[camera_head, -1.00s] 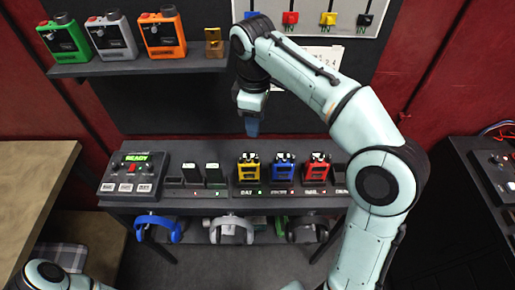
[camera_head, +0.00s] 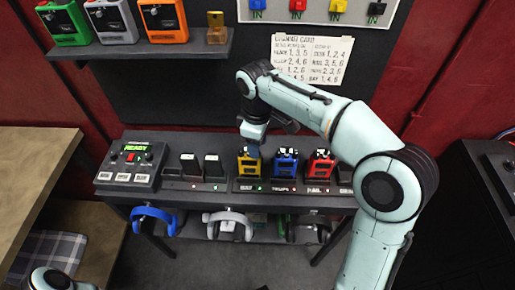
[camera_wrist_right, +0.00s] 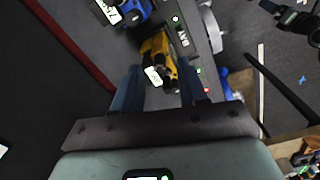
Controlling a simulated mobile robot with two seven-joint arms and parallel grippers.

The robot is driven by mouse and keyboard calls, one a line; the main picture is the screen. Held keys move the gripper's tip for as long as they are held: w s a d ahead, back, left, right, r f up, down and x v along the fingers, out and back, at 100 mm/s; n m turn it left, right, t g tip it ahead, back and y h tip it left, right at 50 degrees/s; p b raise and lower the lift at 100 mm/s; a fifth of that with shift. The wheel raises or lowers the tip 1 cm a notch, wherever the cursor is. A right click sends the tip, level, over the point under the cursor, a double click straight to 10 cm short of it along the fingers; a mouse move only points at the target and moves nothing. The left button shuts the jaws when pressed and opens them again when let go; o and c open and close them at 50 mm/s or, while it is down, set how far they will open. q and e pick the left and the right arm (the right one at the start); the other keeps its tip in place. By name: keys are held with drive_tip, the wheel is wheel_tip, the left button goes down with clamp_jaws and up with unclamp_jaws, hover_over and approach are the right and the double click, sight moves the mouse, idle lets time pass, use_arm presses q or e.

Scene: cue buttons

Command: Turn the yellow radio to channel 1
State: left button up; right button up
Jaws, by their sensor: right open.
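The yellow radio (camera_head: 249,166) stands in the leftmost slot of a dock on the black bench, left of a blue radio (camera_head: 285,165) and a red radio (camera_head: 319,166). My right gripper (camera_head: 251,147) is just above it and hides part of its top. In the right wrist view the open gripper (camera_wrist_right: 157,68) has its fingers apart, with the yellow radio (camera_wrist_right: 163,47) showing beyond and between them, a white label on it. I cannot tell whether the fingers touch it. The channel number is too small to read. My left gripper is out of view.
A control box (camera_head: 132,163) with a green READY display stands left on the bench. Green, grey and orange devices (camera_head: 162,18) sit on the upper shelf. A written card (camera_head: 311,60) hangs on the back board. Headphones (camera_head: 154,219) hang below the bench.

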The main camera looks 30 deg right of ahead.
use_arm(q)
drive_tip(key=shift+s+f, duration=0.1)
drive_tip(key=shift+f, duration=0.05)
use_arm(e)
drive_tip(key=shift+f, duration=0.75)
clamp_jaws()
drive_tip(key=shift+r+n+p, duration=0.15)
drive_tip(key=shift+n+p, duration=0.35)
drive_tip(key=shift+n, duration=1.8)
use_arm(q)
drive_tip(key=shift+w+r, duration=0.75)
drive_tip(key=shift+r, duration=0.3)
